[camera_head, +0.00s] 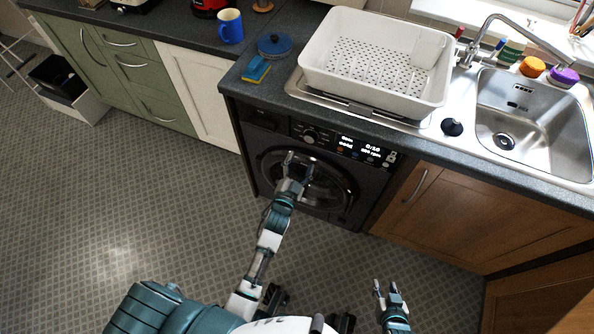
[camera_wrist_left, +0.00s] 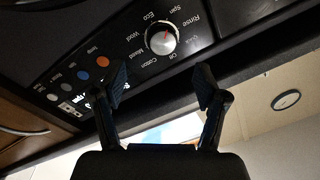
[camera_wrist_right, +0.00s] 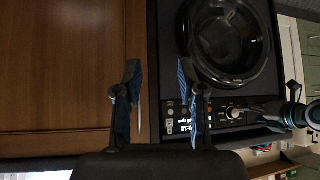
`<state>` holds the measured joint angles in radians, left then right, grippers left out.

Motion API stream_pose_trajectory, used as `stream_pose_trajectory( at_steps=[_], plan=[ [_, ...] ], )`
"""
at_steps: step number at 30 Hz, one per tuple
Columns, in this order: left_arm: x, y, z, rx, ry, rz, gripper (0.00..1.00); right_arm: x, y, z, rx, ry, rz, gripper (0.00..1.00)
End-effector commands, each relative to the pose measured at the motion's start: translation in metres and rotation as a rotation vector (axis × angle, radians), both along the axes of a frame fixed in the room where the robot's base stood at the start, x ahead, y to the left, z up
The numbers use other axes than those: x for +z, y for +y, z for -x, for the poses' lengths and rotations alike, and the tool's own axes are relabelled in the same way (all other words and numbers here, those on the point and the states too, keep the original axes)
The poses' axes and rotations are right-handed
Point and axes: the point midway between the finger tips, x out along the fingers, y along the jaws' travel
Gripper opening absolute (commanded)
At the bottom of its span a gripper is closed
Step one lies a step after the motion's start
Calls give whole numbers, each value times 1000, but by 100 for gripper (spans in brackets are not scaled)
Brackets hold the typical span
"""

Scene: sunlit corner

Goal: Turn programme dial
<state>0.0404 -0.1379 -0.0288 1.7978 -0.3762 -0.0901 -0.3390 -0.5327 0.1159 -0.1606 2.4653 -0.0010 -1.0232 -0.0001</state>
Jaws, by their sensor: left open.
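The programme dial (camera_head: 309,137) is a round silver knob on the black washing machine's (camera_head: 338,196) front panel. In the left wrist view the dial (camera_wrist_left: 162,40) has a red mark, with Cotton, Mixed, Wool, Eco, Spin, Rinse and Off around it. My left gripper (camera_head: 299,162) is open and empty in front of the machine, just below the dial in the head view. In its wrist view the dial lies beyond and between the fingertips (camera_wrist_left: 160,78), not touched. My right gripper (camera_head: 385,286) is open and empty, low and away from the machine. The dial also shows in the right wrist view (camera_wrist_right: 233,112).
A lit display (camera_head: 360,147) and small buttons sit right of the dial. The dark worktop overhangs the panel, carrying a white dish rack (camera_head: 378,62), a sponge (camera_head: 256,70) and a blue mug (camera_head: 230,26). A wooden cupboard (camera_head: 470,215) stands right.

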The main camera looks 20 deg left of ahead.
Motion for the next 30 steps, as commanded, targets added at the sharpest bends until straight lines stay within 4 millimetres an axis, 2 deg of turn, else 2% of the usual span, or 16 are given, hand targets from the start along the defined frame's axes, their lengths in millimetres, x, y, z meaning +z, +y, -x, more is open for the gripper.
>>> stream_pose_trajectory(
  at_steps=[3,9,26,29,30],
  plan=[
    [-2,-1,21,0,2,0,73,0,0,0,0,0,0,40],
    [-3,-1,36,0,1,0,73,0,0,-1,0,0,0,40],
    [-4,-1,37,0,5,2,73,-1,0,-1,0,2,0,40],
    [-18,-2,42,-6,64,22,73,-10,0,0,0,27,7,40],
    [-31,-2,47,-10,116,39,73,-19,-1,1,0,49,12,40]
  ],
)
